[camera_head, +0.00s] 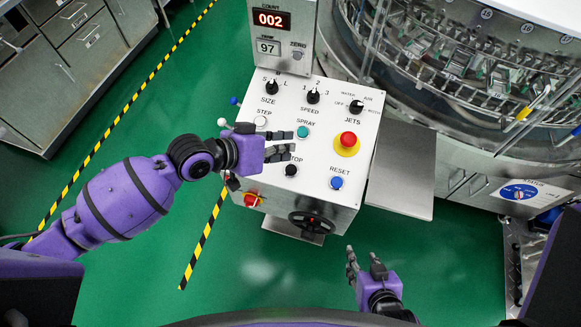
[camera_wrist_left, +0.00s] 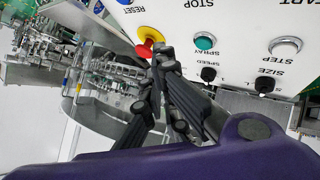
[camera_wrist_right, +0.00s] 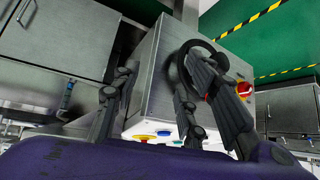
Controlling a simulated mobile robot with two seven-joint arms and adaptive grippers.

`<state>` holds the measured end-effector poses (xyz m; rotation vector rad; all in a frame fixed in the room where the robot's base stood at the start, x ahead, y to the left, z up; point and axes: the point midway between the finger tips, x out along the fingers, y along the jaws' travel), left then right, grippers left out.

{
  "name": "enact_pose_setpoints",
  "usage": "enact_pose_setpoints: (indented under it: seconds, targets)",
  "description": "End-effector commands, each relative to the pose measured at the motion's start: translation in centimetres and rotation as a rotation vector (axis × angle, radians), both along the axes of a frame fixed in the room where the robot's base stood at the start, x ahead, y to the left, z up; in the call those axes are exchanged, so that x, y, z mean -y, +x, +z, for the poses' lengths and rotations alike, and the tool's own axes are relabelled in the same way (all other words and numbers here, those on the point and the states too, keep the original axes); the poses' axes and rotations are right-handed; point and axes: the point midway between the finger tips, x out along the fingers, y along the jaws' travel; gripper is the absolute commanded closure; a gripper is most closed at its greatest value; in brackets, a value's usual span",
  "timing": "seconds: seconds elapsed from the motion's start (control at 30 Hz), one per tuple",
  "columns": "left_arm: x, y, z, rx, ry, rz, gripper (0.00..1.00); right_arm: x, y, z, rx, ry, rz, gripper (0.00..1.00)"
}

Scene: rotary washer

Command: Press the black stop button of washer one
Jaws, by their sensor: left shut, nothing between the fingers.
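The white control panel (camera_head: 325,115) of the washer is in the middle of the head view. Its black stop button (camera_head: 291,170) is near the lower left, with the STOP label partly covered by my fingers. My left gripper (camera_head: 289,152) is shut and empty, its fingertips over the panel just above the black button in the picture; I cannot tell whether they touch the panel. In the left wrist view the STOP label shows at the top edge, but the black button is out of view. My right gripper (camera_head: 365,264) is open and empty, below and right of the panel.
Nearby controls are a blue reset button (camera_head: 336,183), a teal spray button (camera_head: 303,132), a white step button (camera_head: 261,121) and a red mushroom button (camera_head: 348,139). A handwheel (camera_head: 312,222) is on the front. The washer drum (camera_head: 470,60) is at right.

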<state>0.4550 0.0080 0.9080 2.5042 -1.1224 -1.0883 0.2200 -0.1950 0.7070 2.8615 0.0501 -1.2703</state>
Motion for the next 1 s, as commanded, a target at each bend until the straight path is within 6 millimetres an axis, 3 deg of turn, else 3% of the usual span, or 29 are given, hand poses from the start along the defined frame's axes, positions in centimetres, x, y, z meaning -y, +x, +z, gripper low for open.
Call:
enact_pose_setpoints:
  seconds: [0.6, 1.0]
  targets:
    - [0.5, 1.5, -7.4, -0.008, 0.001, 0.001, 1.00, 1.3, -1.2, -4.0, -0.021, -0.026, -0.016, 0.60]
    - [0.7, 2.2, -8.4, 0.001, 0.000, 0.000, 1.00, 1.3, -0.6, -4.0, -0.008, -0.026, -0.018, 0.60]
